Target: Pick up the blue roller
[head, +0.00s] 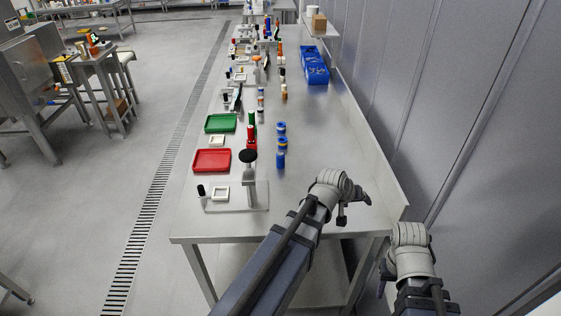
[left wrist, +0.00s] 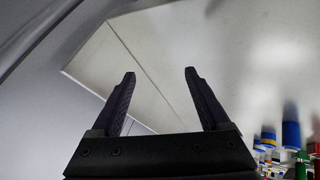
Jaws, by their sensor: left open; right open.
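Several short blue cylinders stand in a column on the steel table in the head view. The nearest is a mostly blue one (head: 281,160), with blue-and-yellow ones (head: 282,128) behind it. I cannot tell which one is the blue roller. Blue cylinders also show at the right edge of the left wrist view (left wrist: 291,134). My left gripper (head: 354,209) is over the table's near right part, to the right of and nearer than the cylinders. Its two fingers are open and empty in the left wrist view (left wrist: 160,85). My right gripper (head: 383,284) is low beyond the table's near edge, partly hidden.
The steel table (head: 335,150) has clear room right of the cylinders. A red tray (head: 212,161), a green tray (head: 221,123) and a black-topped press (head: 248,170) stand to the left. Blue bins (head: 316,72) are farther back. A metal wall (head: 440,110) runs along the right.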

